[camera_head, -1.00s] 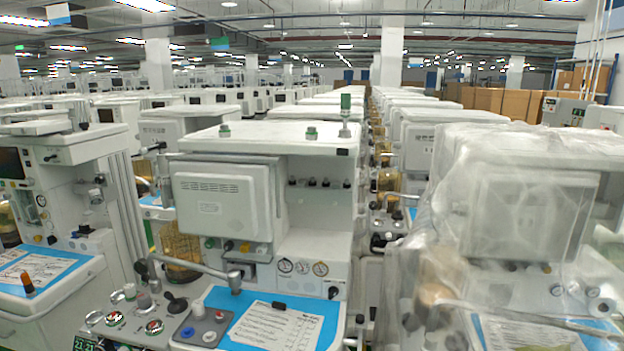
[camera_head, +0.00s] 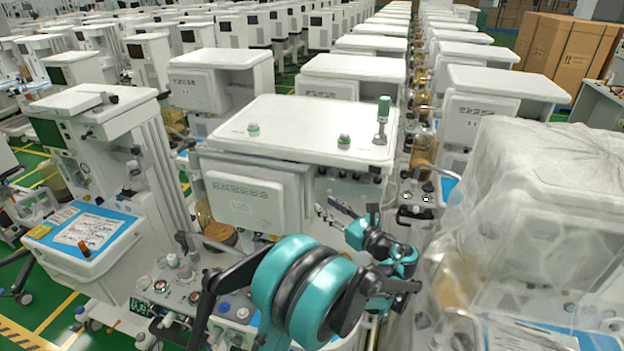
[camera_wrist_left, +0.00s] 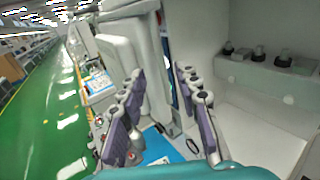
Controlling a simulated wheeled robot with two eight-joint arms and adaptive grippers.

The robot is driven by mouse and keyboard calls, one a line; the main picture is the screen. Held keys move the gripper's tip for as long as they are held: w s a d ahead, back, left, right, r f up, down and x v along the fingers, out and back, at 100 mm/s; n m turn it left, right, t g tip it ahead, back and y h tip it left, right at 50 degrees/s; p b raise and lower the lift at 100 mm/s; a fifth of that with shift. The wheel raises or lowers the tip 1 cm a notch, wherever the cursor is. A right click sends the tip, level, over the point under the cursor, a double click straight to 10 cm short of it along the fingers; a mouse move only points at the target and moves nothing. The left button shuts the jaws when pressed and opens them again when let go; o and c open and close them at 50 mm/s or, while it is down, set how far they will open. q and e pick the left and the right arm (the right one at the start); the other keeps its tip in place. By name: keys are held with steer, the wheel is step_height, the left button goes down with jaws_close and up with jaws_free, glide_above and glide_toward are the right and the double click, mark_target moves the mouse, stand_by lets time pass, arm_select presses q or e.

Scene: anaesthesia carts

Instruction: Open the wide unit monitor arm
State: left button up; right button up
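The wide unit (camera_head: 300,130) is the white cart in the middle of the head view, with a broad flat top. Its white monitor panel (camera_head: 243,198) with a vent grille faces front at the left of the housing, looking folded close to it. My left gripper (camera_head: 328,206) is in front of the housing, right of the panel. In the left wrist view the two fingers (camera_wrist_left: 160,74) are spread apart, with a white upright edge (camera_wrist_left: 154,85) seen between them. Contact cannot be told. The panel (camera_wrist_left: 115,50) shows left of that edge. My right gripper is not in view.
A plastic-wrapped cart (camera_head: 540,210) stands close on the right. Another cart (camera_head: 90,110) with a blue tray stands on the left. Dark knobs (camera_wrist_left: 255,54) line the housing's inner wall. Green floor (camera_wrist_left: 50,120) is open at the left of the wrist view.

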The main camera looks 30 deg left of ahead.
arm_select(q)
steer(key=x, duration=0.7)
steer(key=shift+w+a+r, duration=0.15)
steer(key=shift+a+r, duration=0.1)
steer(key=shift+a, duration=0.05)
steer(key=shift+c, duration=0.2)
jaws_close()
